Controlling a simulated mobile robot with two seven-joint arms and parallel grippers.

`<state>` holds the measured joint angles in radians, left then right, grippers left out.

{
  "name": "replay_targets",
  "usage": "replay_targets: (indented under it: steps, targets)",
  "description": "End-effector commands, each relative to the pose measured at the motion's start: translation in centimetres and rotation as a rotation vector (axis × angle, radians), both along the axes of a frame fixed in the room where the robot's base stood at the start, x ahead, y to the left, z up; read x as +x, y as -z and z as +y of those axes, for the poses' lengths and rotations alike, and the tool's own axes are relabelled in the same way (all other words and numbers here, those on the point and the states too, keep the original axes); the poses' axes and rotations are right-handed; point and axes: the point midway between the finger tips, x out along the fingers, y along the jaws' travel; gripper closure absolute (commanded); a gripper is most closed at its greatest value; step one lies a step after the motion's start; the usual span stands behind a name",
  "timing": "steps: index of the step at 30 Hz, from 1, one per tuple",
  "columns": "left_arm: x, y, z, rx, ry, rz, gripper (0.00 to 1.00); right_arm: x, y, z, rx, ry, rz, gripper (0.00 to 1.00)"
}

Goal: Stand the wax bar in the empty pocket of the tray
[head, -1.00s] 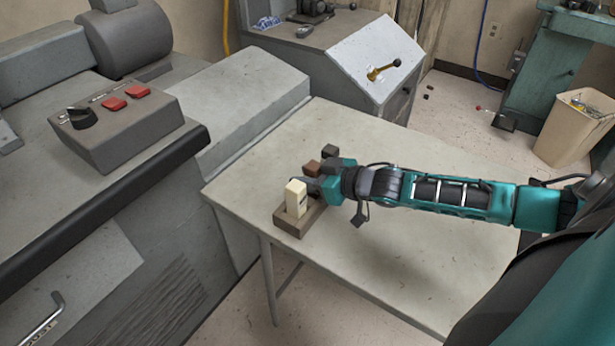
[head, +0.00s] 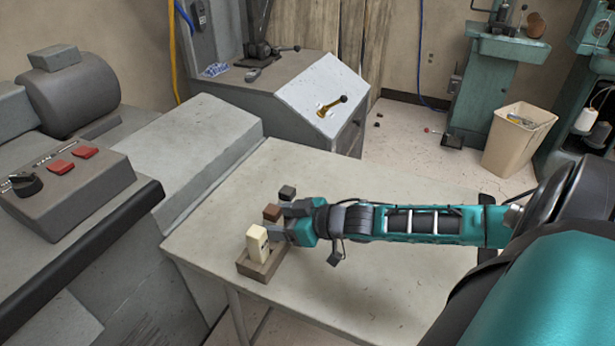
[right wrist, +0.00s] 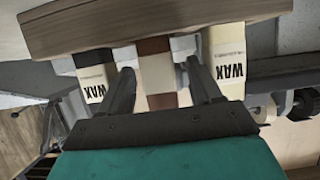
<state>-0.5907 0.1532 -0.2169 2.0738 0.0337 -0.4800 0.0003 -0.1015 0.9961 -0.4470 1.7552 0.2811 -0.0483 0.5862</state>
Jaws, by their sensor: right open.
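A wooden tray (head: 262,270) stands near the left edge of the table, and its side shows at the top of the right wrist view (right wrist: 150,22). A cream wax bar (head: 257,243) stands in its near end. A brown-topped bar (head: 272,212) and a dark-topped bar (head: 287,192) stand in the row behind. My right gripper (head: 284,222) is open beside the row. In the right wrist view, its fingers (right wrist: 160,88) lie on either side of the brown bar (right wrist: 155,48), with the dark bar (right wrist: 92,75) and cream bar (right wrist: 227,65) outside them. The gripper hides part of the tray. My left gripper is out of view.
The grey table (head: 370,315) is clear in front of and beyond my right arm. A grey machine with a control box (head: 70,180) borders it on the left. A slanted-top cabinet (head: 320,95) stands behind, and a beige bin (head: 518,140) is on the floor at right.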

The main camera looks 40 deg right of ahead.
Motion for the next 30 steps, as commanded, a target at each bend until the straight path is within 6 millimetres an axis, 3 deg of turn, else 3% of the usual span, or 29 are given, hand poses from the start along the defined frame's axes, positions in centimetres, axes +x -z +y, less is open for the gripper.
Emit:
replay_targets:
  steps: [18,30]
  targets:
    - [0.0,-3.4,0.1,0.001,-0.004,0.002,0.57,-6.8,-3.1,-2.8,0.0,0.002,0.003,0.36]
    - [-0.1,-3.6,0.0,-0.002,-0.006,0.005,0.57,-7.9,-3.4,-3.1,0.001,0.004,0.0,0.36]
